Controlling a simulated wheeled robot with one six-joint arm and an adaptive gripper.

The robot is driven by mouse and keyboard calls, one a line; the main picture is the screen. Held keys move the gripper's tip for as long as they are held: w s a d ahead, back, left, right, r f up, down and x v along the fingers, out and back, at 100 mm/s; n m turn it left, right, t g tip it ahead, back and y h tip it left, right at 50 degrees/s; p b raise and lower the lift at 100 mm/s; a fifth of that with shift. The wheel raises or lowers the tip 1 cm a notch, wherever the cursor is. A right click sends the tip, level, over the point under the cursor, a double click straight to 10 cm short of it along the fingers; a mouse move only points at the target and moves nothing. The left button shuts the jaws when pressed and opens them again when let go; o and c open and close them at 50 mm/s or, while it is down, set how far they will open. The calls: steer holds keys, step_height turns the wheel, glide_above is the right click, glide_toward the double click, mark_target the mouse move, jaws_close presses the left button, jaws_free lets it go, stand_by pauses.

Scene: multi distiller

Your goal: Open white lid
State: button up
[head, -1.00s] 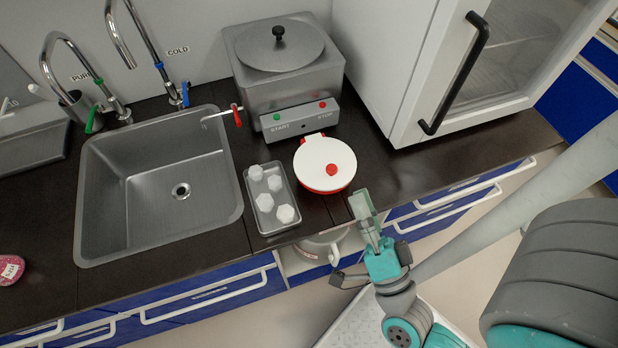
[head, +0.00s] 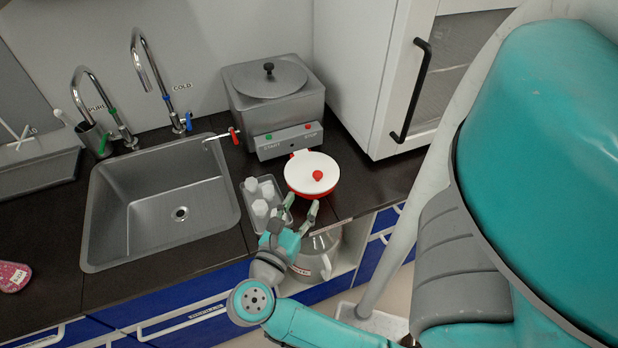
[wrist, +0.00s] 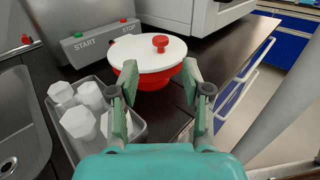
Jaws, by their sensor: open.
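The white lid (head: 306,171) lies flat on a red pot (head: 318,195), closed, with a red knob (head: 318,175) on top. In the wrist view the white lid (wrist: 140,52) and its red knob (wrist: 160,43) are just beyond my fingertips. My gripper (head: 300,203) is open and empty, at the near edge of the pot and pointing toward it. In the wrist view my gripper (wrist: 160,80) has its two fingers spread apart, with the pot between and beyond them. I cannot tell whether a finger touches the pot.
A metal tray (wrist: 143,128) with several white containers stands just left of the pot. A steel distiller (head: 275,100) with start and stop buttons is behind it. A sink (head: 160,200) lies left, a white cabinet (head: 360,80) right. A jug (head: 318,262) sits below the counter.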

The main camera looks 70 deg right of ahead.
mark_target(316, 177)
steer(key=shift+s+d, duration=0.15)
steer(key=shift+d, duration=1.6)
steer(key=shift+s+d, duration=0.15)
steer(key=shift+d, duration=1.6)
steer(key=shift+s+d, duration=0.15)
steer(key=shift+d, duration=1.6)
jaws_close()
